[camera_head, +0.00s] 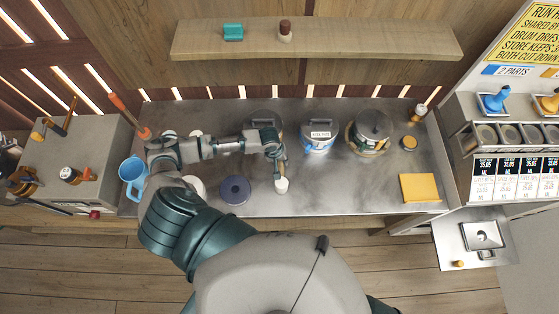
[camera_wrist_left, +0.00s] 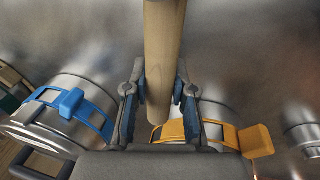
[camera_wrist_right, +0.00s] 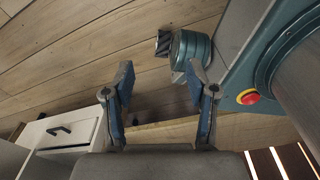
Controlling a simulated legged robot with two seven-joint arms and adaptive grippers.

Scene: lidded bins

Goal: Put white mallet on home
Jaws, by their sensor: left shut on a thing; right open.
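My left gripper (camera_head: 277,152) is shut on the wooden handle of the white mallet (camera_head: 281,185) above the metal bench. The pale mallet head hangs at the near end of the handle in the head view. In the left wrist view the light wood handle (camera_wrist_left: 164,55) runs between the fingers (camera_wrist_left: 158,100); the white head is not clear there. My right gripper (camera_wrist_right: 163,95) is open and empty in the right wrist view, with floorboards beyond it. It is not seen in the head view. I cannot tell which place is home.
A blue-clamped bin (camera_head: 319,145) and an orange-clamped bin (camera_head: 372,125) stand right of the mallet; another lidded bin (camera_head: 262,117) is partly hidden behind my left arm. The bench front-centre is clear.

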